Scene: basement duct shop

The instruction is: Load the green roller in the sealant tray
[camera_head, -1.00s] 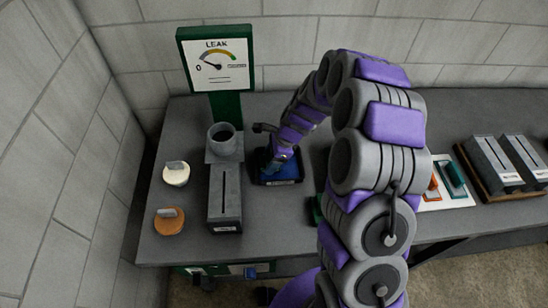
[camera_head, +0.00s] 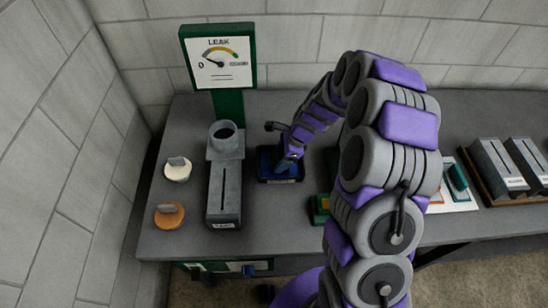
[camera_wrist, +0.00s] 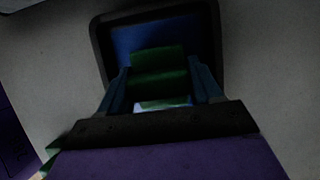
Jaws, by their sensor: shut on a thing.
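The sealant tray (camera_head: 267,176) is a small dark tray with a blue inside and a pale front label. It sits on the bench left of my arm. In the wrist view its black rim (camera_wrist: 104,40) frames the blue floor. My gripper (camera_head: 290,160) points down at the tray. In the wrist view my gripper (camera_wrist: 162,80) has its blue fingers on both sides of the green roller (camera_wrist: 158,80) and is shut on it. The roller shows against the blue inside of the tray; whether it touches the floor I cannot tell. In the head view the roller is hidden.
A grey duct piece (camera_head: 225,190) with a round collar stands left of the tray. A white knob (camera_head: 178,170) and an orange knob (camera_head: 169,215) lie further left. A LEAK gauge (camera_head: 218,60) stands behind. A green item (camera_head: 320,207) is partly hidden by my arm. Grey boxes (camera_head: 500,165) stand right.

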